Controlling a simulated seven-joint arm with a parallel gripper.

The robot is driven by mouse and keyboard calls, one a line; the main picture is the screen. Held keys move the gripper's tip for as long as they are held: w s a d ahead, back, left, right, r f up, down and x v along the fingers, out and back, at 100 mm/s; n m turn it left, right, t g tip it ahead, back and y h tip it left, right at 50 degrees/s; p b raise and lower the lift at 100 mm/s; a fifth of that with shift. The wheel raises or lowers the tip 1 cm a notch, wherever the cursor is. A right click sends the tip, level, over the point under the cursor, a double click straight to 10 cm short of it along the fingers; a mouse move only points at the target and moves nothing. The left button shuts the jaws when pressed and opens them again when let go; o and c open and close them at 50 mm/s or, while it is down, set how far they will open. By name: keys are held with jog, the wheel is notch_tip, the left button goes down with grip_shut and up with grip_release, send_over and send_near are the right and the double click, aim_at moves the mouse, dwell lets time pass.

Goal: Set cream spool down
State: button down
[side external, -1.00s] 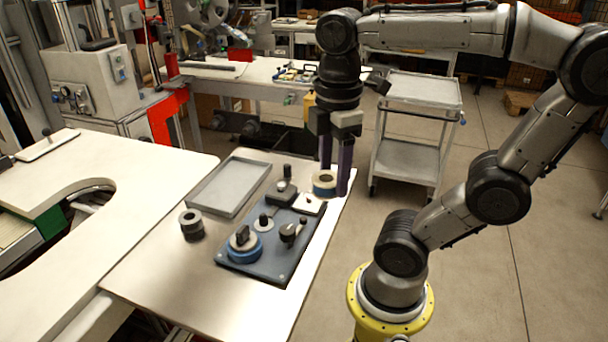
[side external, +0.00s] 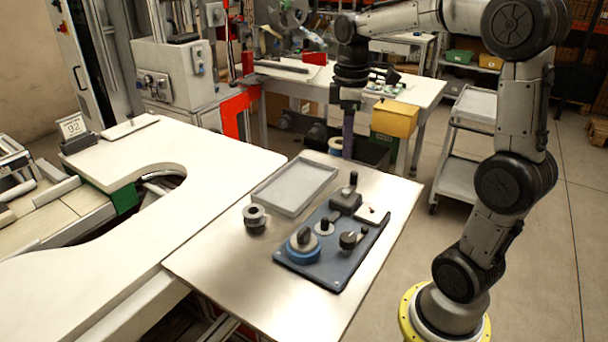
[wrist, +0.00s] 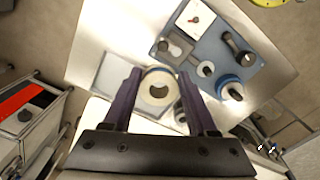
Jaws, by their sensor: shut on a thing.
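My gripper (side external: 343,148) is shut on the cream spool (side external: 334,145), a ring with a cream face and a bluish outer edge. In the side view it is held in the air near the table's far edge, partly covered by a dark purple finger. In the wrist view the cream spool (wrist: 147,95) sits between the two fingers, its round hole facing the camera. Behind it lie the shallow grey tray (wrist: 113,73) and bare table. The tray (side external: 271,206) looks empty in the side view.
A blue-grey plate (side external: 340,281) holds knobs, posts and a blue-edged reel (side external: 303,256). A small dark grey spool (side external: 255,218) stands left of it, near the tray. The near part of the metal table (side external: 235,277) is clear.

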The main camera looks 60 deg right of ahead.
send_near(312, 176)
jog(key=s+a+r, duration=0.2)
jog(key=s+r, duration=0.1)
jog(key=s, duration=0.1)
jog(key=w+f, duration=0.1)
jog(key=d+f, duration=0.1)
jog(key=w+f, duration=0.1)
jog(key=f, duration=0.1)
jog(key=shift+w+d, duration=0.2)
jog(key=shift+w, duration=0.1)
jog(key=shift+w+d+f, duration=0.15)
jog(key=shift+w+f, duration=0.25)
jog(key=shift+f, duration=0.1)
jog(key=shift+w+d+f, duration=0.1)
jog(key=shift+w+f, duration=0.1)
jog(key=shift+f, duration=0.8)
jog(key=shift+w+d+f, duration=0.1)
jog(key=shift+w+f, duration=0.05)
jog(key=shift+f, duration=0.8)
jog(key=shift+f, duration=0.15)
jog(key=shift+c, duration=1)
grip_release()
